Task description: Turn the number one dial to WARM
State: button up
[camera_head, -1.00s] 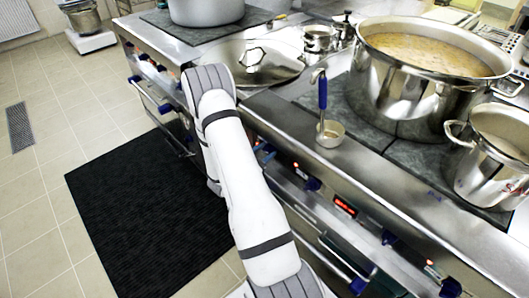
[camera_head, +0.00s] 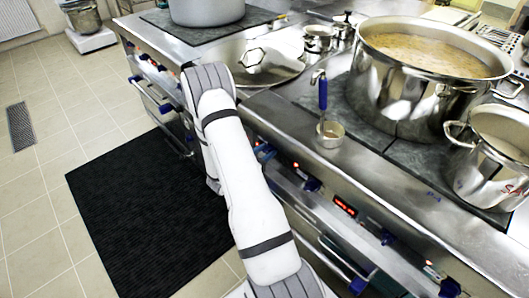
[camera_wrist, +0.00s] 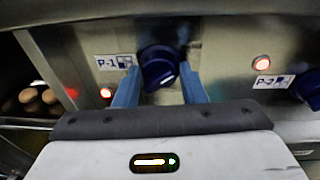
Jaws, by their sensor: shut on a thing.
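The number one dial is a dark blue round knob (camera_wrist: 158,62) beside a label reading P-1 (camera_wrist: 115,62) in the wrist view. A pale pointer mark on the knob aims to the lower right. The blue fingers of my gripper (camera_wrist: 160,82) stand on either side of the knob and are shut on it. No WARM marking is readable.
A second blue knob, P-2 (camera_wrist: 309,88), is to the right, with a red lamp (camera_wrist: 262,63) above its label. On the range stand a big stockpot (camera_head: 425,85), a smaller pot (camera_head: 492,160) and a ladle (camera_head: 329,134). A black mat (camera_head: 150,215) lies on the floor.

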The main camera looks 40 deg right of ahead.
jog(key=o, duration=1)
jog(key=shift+d, duration=0.1)
jog(key=a, duration=0.5)
jog(key=s+a, duration=0.1)
jog(key=a, duration=0.1)
jog(key=shift+s+a+r, duration=0.1)
jog(key=shift+a+r, duration=0.25)
jog(key=s+a+r+m+g+y+p, duration=0.1)
jog(key=s+a+r+m+g+y, duration=0.15)
jog(key=s+r+m, duration=0.45)
jog(key=s+a+r+m+g+y+p, duration=0.2)
jog(key=s+r+m+g+y, duration=0.15)
jog(key=r, duration=0.65)
jog(key=s+a+r+m+t+y+p, duration=0.1)
jog(key=s+a+r+m+t+y, duration=0.1)
jog(key=a, duration=0.4)
jog(key=s+a+r+m+t+y+p, duration=0.1)
jog(key=s+a+r+m+t+y, duration=0.1)
jog(key=s+a+r+m+y, duration=0.1)
jog(key=s+a+r+m+t+y, duration=0.2)
jog(key=a+r+m+y, duration=0.2)
jog(key=a+r, duration=0.4)
jog(key=shift+s+a+m+y+p, duration=0.25)
jog(key=shift+s+a+y+p, duration=0.15)
jog(key=shift+a+y, duration=0.45)
